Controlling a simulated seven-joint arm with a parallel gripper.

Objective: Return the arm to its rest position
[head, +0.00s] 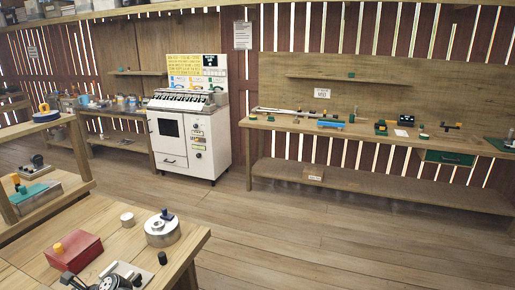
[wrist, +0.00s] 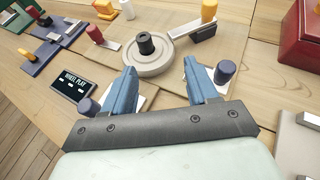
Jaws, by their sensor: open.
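My gripper (wrist: 162,82) shows in the wrist view with its two blue fingers apart and nothing between them. Just beyond the fingertips is a round grey wheel (wrist: 150,66) with a black knob (wrist: 146,43) at its centre. The fingers are close to the wheel's near edge; I cannot tell whether they touch it. The head view does not show my gripper.
In the wrist view, purple knobs (wrist: 224,71) stand beside the fingers, a dark label plate (wrist: 74,83) lies left and a red box (wrist: 301,35) stands right. In the head view, wooden benches (head: 460,147) line the room, a white cabinet (head: 208,140) stands behind, and the floor (head: 300,235) is clear.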

